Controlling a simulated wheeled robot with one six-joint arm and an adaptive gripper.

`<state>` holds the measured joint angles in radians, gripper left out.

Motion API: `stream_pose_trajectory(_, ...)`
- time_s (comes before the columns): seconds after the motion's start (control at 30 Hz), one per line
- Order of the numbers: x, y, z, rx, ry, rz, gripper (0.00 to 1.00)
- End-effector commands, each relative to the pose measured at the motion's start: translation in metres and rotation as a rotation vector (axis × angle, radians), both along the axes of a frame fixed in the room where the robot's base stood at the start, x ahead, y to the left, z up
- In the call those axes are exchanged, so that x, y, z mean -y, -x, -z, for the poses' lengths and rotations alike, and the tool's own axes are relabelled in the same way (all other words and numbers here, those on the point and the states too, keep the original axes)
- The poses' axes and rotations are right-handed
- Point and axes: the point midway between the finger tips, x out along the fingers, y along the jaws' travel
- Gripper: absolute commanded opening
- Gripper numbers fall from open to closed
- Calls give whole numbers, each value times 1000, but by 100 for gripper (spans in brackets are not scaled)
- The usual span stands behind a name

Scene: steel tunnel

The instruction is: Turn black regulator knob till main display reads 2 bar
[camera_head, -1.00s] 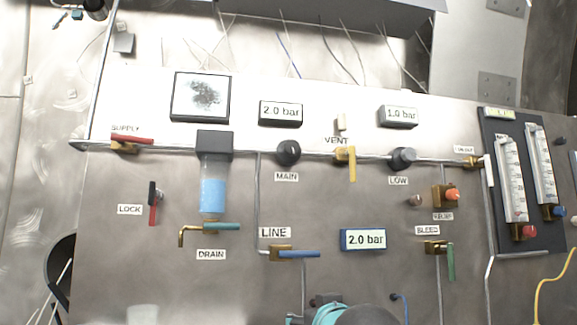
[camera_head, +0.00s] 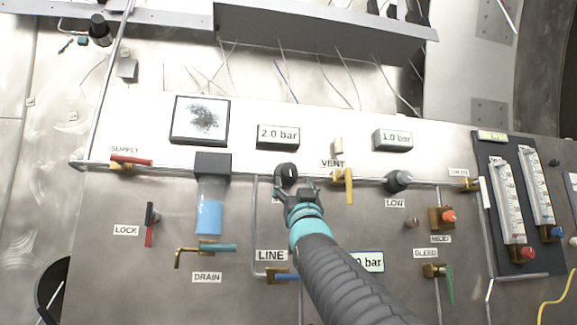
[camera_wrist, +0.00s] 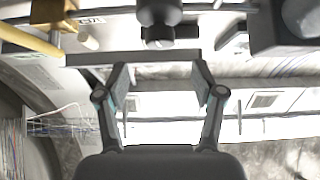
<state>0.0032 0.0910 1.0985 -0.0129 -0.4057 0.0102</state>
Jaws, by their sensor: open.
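The black regulator knob (camera_head: 287,173) is on the panel below the main display (camera_head: 278,136), which reads 2.0 bar. My gripper (camera_head: 298,194) is just below the knob in the head view and covers most of the MAIN label. In the wrist view my gripper (camera_wrist: 160,80) is open with nothing between its fingers. A dark knob (camera_wrist: 160,22) shows beyond the fingertips at the top of that view, apart from them.
The yellow VENT handle (camera_head: 348,186) is close to the right of my gripper. The LOW knob (camera_head: 398,181) is farther right, under a 1.0 bar display (camera_head: 393,139). The blue-filled cylinder (camera_head: 210,210) is to the left.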

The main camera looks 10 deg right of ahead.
Motion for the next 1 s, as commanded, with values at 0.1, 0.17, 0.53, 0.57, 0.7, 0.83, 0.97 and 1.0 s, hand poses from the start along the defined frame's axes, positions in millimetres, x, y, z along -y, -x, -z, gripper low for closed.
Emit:
stream_pose_trajectory(0.1, 0, -17, -19, -1, 0, 0, 68)
stream_pose_trajectory(0.17, 0, -24, -26, -2, 0, 0, 68)
stream_pose_trajectory(0.53, 0, -55, -56, -2, -1, 1, 68)
stream_pose_trajectory(0.57, 0, -57, -57, -3, -1, 1, 68)
stream_pose_trajectory(0.7, 0, -59, -59, -2, -1, 1, 68)
stream_pose_trajectory(0.83, 0, -59, -59, -2, -1, 1, 68)
stream_pose_trajectory(0.97, 0, -59, -58, -2, -1, 1, 65)
stream_pose_trajectory(1.0, 0, -59, -58, -2, -1, 1, 55)
